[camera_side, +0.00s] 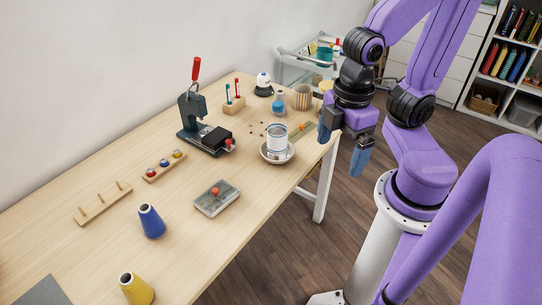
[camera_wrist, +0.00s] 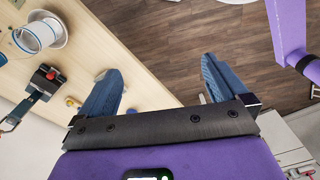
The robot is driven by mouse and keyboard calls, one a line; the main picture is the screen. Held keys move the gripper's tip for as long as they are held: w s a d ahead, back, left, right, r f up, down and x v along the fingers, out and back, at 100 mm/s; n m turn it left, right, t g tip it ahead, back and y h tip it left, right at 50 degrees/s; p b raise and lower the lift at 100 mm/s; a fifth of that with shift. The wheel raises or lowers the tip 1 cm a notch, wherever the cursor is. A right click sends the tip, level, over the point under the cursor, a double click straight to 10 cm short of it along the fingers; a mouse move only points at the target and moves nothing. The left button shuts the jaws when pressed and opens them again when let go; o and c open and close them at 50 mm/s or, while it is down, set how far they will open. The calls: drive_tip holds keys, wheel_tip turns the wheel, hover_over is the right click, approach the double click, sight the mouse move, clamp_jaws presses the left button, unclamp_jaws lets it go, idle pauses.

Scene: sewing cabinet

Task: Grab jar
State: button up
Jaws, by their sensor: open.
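A white and clear jar (camera_side: 277,138) stands upright in a shallow pale dish (camera_side: 268,156) near the right edge of the table. In the wrist view the jar (camera_wrist: 38,35) lies at the upper left, on its dish (camera_wrist: 62,41). My gripper (camera_side: 342,146) is open and empty, with its blue fingers pointing down. It hangs to the right of the jar, apart from it, around the table's edge. In the wrist view my gripper (camera_wrist: 160,68) has wood floor and table edge between its spread fingers.
A dark press (camera_side: 205,136) with a red handle stands left of the jar. Behind it are a blue bottle (camera_side: 279,104) and a ribbed tan pot (camera_side: 301,97).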

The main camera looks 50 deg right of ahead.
wheel_tip(320, 180, up, 4)
drive_tip(key=w+d+t+h, duration=0.2)
drive_tip(key=w+d+h, duration=0.7)
drive_tip(key=w+d, duration=0.75)
drive_tip(key=w+d+n+h, duration=0.4)
drive_tip(key=d+h, duration=0.1)
drive_tip(key=d, duration=0.8)
drive_tip(key=w+d+n+h, duration=0.3)
drive_tip(key=d+h, duration=0.1)
drive_tip(key=d, duration=1)
wheel_tip(320, 180, down, 23)
drive_tip(key=shift+w+d, duration=0.25)
drive_tip(key=shift+d, duration=0.9)
drive_tip(key=shift+w+d, duration=0.3)
drive_tip(key=shift+d, duration=0.8)
drive_tip(key=shift+w+d, duration=0.25)
drive_tip(key=shift+d, duration=0.9)
